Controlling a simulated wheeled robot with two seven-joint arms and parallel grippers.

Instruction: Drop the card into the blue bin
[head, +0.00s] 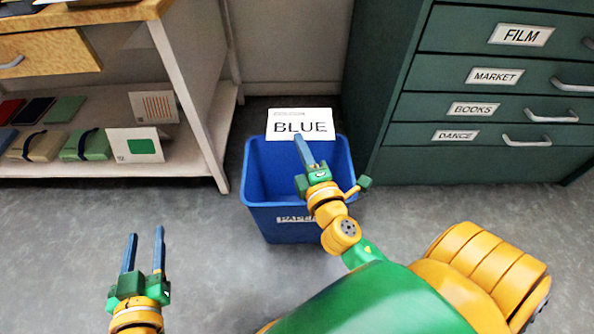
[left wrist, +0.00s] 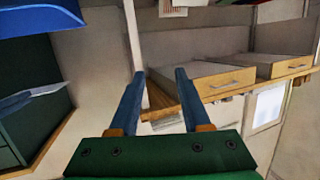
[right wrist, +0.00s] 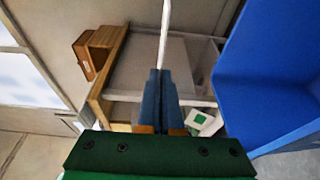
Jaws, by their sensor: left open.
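The white card (head: 301,125) marked "BLUE" is in the head view, above the back part of the blue bin (head: 265,217). My right gripper (head: 299,142) reaches over the bin and is shut on the card's lower edge. In the right wrist view the card (right wrist: 165,35) shows edge-on as a thin white strip, rising from the closed fingers (right wrist: 160,75). The bin (right wrist: 270,80) fills the right of that view. My left gripper (head: 143,236) is open and empty over the floor at the lower left; its spread fingers also show in the left wrist view (left wrist: 158,75).
A green drawer cabinet (head: 468,106) with labelled drawers stands right of the bin. A shelf unit (head: 212,118) with a wooden top stands to the left, holding folders and small cards. Grey floor (head: 215,280) lies clear in front.

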